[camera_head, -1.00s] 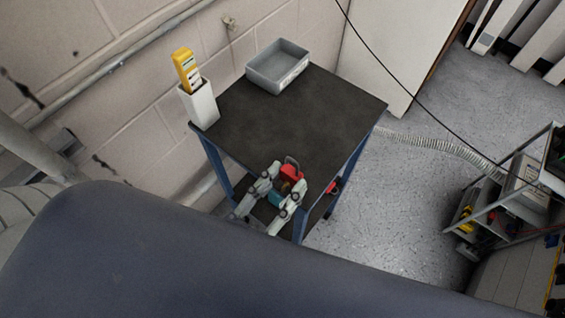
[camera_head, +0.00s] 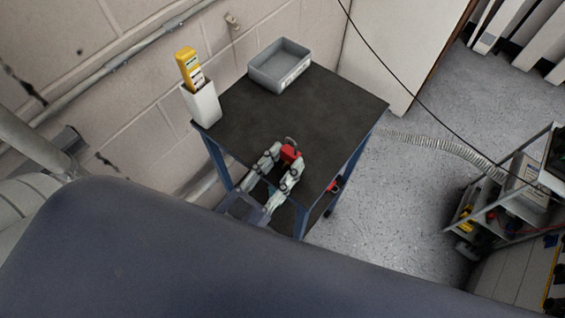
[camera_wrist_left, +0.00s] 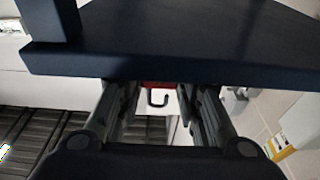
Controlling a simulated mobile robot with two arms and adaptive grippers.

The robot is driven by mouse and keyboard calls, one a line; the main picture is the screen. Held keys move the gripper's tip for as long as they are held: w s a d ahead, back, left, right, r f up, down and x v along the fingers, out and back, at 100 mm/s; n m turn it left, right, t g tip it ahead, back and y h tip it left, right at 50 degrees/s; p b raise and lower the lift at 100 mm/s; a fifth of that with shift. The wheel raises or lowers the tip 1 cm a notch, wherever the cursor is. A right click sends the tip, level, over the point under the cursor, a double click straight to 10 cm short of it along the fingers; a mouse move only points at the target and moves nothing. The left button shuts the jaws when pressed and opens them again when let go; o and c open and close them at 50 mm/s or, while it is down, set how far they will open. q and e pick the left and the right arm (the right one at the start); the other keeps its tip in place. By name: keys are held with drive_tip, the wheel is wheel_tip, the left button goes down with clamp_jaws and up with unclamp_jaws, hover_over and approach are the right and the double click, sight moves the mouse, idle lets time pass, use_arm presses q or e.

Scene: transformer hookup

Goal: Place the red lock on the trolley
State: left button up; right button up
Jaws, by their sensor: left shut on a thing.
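The red lock (camera_head: 289,152) has a dark shackle at its upper end. My left gripper (camera_head: 286,161) is shut on it, near the front edge of the trolley's dark top (camera_head: 310,110). I cannot tell whether the lock touches the top. In the left wrist view, a strip of the red lock (camera_wrist_left: 160,86) and its hooked shackle show between the fingers, partly hidden by a dark blue trolley part (camera_wrist_left: 180,58). My right gripper is not in view.
A grey bin (camera_head: 279,66) stands at the trolley's far edge. A white holder (camera_head: 203,104) with a yellow device (camera_head: 187,65) is at its left corner. The middle of the top is clear. A shelf cart (camera_head: 510,190) stands at right.

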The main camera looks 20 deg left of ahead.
use_arm(q)
drive_tip(key=shift+s+f, duration=0.25)
drive_tip(key=shift+f, duration=0.9)
drive_tip(key=o, duration=1)
drive_tip(key=shift+o, duration=1.2)
drive_tip(key=shift+r, duration=0.4)
drive_tip(key=shift+s+f, duration=0.15)
drive_tip(key=shift+s, duration=0.1)
drive_tip(key=r+b+v, duration=0.1)
drive_tip(key=v, duration=1)
drive_tip(key=shift+b, duration=0.4)
drive_tip(key=shift+a, duration=0.15)
